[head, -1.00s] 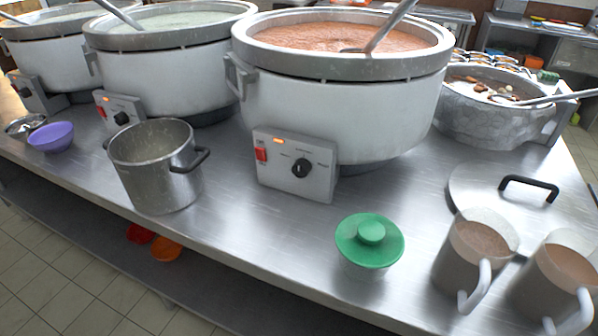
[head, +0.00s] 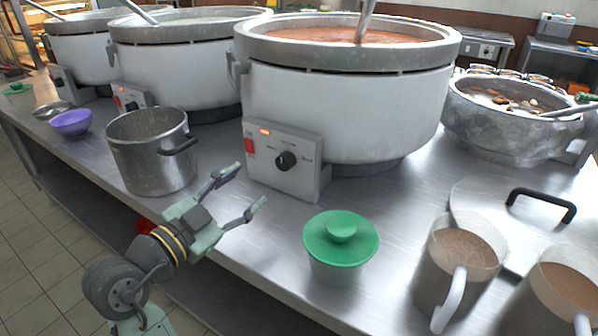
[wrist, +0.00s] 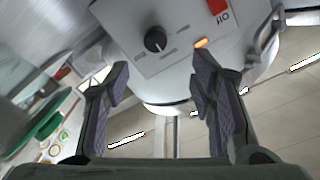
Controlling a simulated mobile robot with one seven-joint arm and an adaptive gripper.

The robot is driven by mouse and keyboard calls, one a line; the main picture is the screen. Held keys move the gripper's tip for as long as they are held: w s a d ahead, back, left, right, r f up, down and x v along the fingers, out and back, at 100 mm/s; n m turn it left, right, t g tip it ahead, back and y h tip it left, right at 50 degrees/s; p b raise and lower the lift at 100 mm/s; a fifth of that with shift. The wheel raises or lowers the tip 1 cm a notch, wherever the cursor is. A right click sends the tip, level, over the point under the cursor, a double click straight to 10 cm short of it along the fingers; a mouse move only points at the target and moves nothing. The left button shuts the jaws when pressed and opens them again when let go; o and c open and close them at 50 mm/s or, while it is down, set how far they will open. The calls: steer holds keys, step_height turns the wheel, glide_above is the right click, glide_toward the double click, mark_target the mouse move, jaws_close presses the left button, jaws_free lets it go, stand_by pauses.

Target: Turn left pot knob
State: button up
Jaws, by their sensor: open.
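Three large white pots stand in a row on a steel counter. The leftmost pot (head: 85,60) has a control box (head: 62,83), its knob too small to read. The middle pot (head: 180,62) has a black knob (head: 131,107). The nearest pot (head: 345,105) has a control box (head: 270,175) with a black knob (head: 286,160), a red switch and a lit orange lamp. In the wrist view this box appears upside down, its knob (wrist: 155,40) beyond the fingers. My gripper (head: 248,188) is open and empty, in front of that box and apart from the knob.
A steel saucepan (head: 150,160) stands left of my gripper. A green-lidded container (head: 340,245) stands to its right, with two mugs (head: 455,265) and a flat lid (head: 490,205) beyond. A purple bowl (head: 72,122) is far left. Bare counter lies between saucepan and green-lidded container.

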mark_target(282, 164)
steer(key=p+x, duration=0.1)
steer(key=x, duration=0.4)
steer(key=p+x, duration=0.2)
steer(key=x, duration=0.4)
steer(key=shift+s+d+f, duration=0.15)
steer(key=shift+s+d, duration=0.1)
steer(key=c, duration=1.1)
steer(key=shift+c, duration=0.2)
